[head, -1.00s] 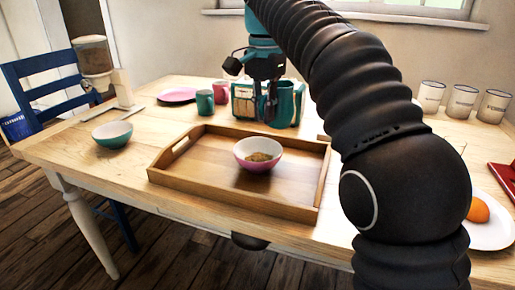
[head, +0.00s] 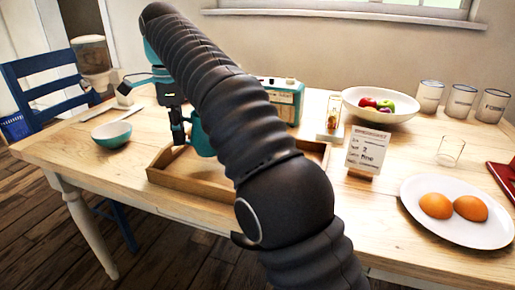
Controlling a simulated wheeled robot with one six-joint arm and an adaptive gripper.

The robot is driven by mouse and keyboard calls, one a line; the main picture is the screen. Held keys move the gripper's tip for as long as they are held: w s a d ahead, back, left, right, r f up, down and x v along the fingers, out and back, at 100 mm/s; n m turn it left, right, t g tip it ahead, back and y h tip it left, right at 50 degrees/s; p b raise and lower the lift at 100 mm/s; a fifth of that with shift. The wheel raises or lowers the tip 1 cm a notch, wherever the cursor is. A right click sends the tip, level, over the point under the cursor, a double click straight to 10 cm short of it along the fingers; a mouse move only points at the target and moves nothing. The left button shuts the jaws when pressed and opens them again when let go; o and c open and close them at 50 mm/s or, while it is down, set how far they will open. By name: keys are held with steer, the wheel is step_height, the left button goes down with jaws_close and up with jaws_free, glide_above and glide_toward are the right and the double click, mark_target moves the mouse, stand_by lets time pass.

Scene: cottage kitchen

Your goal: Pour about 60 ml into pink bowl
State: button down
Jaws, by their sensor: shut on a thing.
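My gripper (head: 180,132) is shut on a teal vessel (head: 204,137), which looks like a jug or mug. It holds the vessel over the back left part of the wooden tray (head: 172,183). My arm covers part of the vessel, so its tilt and contents cannot be told. The pink bowl is hidden behind my arm now; a second earlier it showed on the tray with something brownish in it. No stream of poured stuff is visible.
A teal bowl (head: 112,135) stands left of the tray. A radio (head: 287,98), a small glass item (head: 333,115), a card (head: 368,150), a fruit bowl (head: 355,108), an empty glass (head: 450,152), a plate (head: 420,212) and several canisters (head: 462,101) stand to the right.

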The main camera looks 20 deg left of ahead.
mark_target(192, 116)
steer(key=shift+s+a+f+m, duration=0.3)
steer(key=shift+a+m, duration=0.05)
steer(key=shift+a, duration=0.15)
steer(key=shift+s+a+f+m, duration=0.3)
steer(key=shift+a+m, duration=0.05)
steer(key=shift+a, duration=0.15)
steer(key=shift+w+d+y, duration=0.1)
steer(key=shift+d+y, duration=0.1)
steer(key=shift+y, duration=0.1)
steer(key=shift+w+d+g+y, duration=0.15)
steer(key=shift+d+g+y, duration=0.3)
steer(key=shift+y, duration=0.15)
steer(key=d+r+y, duration=0.1)
steer(key=w+d+r+g+y, duration=0.1)
steer(key=y, duration=0.1)
steer(key=shift+d, duration=0.4)
steer(key=r, duration=0.1)
steer(key=d+r+y, duration=0.1)
steer(key=r+y, duration=0.1)
steer(key=r, duration=0.1)
steer(key=shift+w+d+g, duration=0.25)
steer(key=shift+w+d, duration=0.05)
steer(key=shift+d, duration=0.05)
steer(key=shift+d+f+y, duration=0.15)
steer(key=shift+y, duration=0.25)
steer(key=shift+w+d+r+g+y, duration=0.1)
steer(key=shift+d+r+g+y, duration=0.15)
steer(key=shift+g+y, duration=0.2)
